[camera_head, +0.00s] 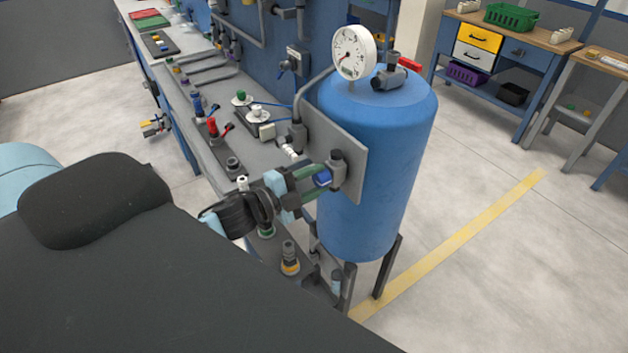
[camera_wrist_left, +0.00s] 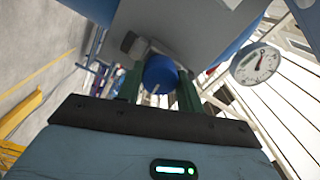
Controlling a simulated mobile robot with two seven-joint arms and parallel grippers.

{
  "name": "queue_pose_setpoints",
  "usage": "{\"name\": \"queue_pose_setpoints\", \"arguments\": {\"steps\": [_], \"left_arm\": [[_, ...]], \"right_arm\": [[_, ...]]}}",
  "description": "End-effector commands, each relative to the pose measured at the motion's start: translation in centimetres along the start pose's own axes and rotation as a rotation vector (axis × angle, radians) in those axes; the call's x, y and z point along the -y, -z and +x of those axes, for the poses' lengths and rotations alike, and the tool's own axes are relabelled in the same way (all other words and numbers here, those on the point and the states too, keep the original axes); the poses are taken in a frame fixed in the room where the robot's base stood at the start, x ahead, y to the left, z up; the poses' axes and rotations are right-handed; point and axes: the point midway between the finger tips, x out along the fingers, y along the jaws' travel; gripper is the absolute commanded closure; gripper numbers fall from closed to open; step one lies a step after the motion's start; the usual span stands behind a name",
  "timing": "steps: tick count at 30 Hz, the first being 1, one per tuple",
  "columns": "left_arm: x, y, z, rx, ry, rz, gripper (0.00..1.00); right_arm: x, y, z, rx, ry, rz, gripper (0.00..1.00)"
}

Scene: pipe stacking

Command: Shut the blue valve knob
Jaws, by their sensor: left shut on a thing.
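The blue valve knob (camera_head: 323,177) sits at the front of a grey valve body (camera_head: 338,172) on a grey plate (camera_head: 350,160) beside the blue tank. My left gripper (camera_head: 312,180) has its green fingers shut on the knob, one on each side. In the left wrist view the round blue knob (camera_wrist_left: 160,72) shows between the two green fingers (camera_wrist_left: 158,90). The fingers hide its sides in both views. My right gripper is not in view.
A blue tank (camera_head: 375,150) carries a white gauge (camera_head: 354,52) and a red-handled valve (camera_head: 408,64). A grey bench (camera_head: 200,110) holds several valves and fittings close to my left arm. Open floor lies right of the tank.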

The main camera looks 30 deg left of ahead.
Motion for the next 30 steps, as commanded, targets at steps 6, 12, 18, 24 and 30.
{"name": "queue_pose_setpoints", "arguments": {"steps": [6,12,18,24,30], "left_arm": [[-0.03,-0.02,-0.01,0.001,0.000,0.078,0.86],[-0.03,-0.03,-0.01,0.001,0.000,0.110,0.86],[-0.03,-0.03,-0.01,0.001,0.000,0.115,0.86],[-0.02,-0.04,-0.01,0.001,-0.001,0.116,0.86],[-0.01,-0.03,-0.01,0.001,0.000,0.114,0.41]], "right_arm": [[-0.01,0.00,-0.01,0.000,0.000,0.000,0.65],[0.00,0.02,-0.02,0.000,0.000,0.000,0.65],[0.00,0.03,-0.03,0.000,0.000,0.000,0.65],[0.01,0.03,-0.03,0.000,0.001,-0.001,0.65],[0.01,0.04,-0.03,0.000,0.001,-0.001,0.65]]}}
